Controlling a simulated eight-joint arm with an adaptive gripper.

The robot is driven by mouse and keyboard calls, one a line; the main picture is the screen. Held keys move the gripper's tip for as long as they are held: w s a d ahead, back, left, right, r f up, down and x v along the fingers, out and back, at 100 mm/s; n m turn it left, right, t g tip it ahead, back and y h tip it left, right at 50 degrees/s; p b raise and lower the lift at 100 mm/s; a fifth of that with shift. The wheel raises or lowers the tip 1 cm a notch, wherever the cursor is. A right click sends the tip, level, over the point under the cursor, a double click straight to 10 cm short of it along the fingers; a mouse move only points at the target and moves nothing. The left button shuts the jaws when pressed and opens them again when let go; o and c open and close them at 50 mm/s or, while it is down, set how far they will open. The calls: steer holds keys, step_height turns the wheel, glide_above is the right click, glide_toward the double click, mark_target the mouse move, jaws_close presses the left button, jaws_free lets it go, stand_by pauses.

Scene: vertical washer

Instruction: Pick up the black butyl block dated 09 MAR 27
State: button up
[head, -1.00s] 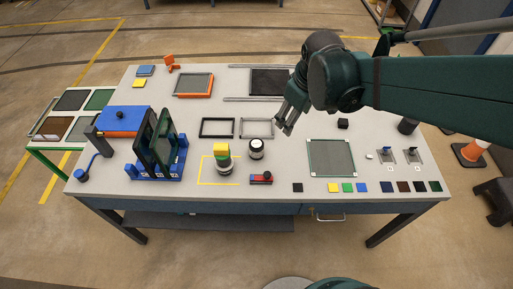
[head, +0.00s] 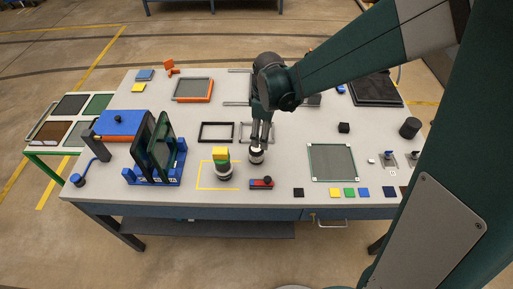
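My gripper (head: 261,143) points down over a white-and-black round jar (head: 257,157) near the middle of the table. Its fingertips overlap the jar's top in the picture; touching or apart cannot be told, nor can how far the fingers are open. A small black block (head: 344,128) stands to the right, above the right end of a mesh-framed panel. A flat black square piece (head: 298,192) lies near the front edge, left of several coloured ones. No date can be read on either black piece, so I cannot tell which one bears 09 MAR 27.
A yellow-and-green stack on a round base (head: 223,165) stands in a yellow outline left of the jar. A red-and-blue device (head: 262,183) lies in front. A blue rack with dark panels (head: 156,155) stands at left.

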mark_target(256, 152)
steer(key=shift+n+g, duration=0.4)
steer(key=shift+n, duration=0.5)
steer(key=a+f, duration=0.1)
steer(key=f, duration=0.1)
steer(key=a+f, duration=0.1)
steer(key=f, duration=0.1)
steer(key=w+a+f, duration=0.1)
steer(key=shift+a+f, duration=0.15)
steer(key=shift+f, duration=0.25)
steer(key=shift+b, duration=0.3)
steer(key=shift+f, duration=1.3)
steer(key=shift+f, duration=0.1)
steer(key=shift+d+f, duration=0.2)
steer(key=shift+f, duration=2.3)
steer(key=c, duration=1.2)
steer(key=shift+o, duration=0.2)
steer(key=shift+r, duration=0.1)
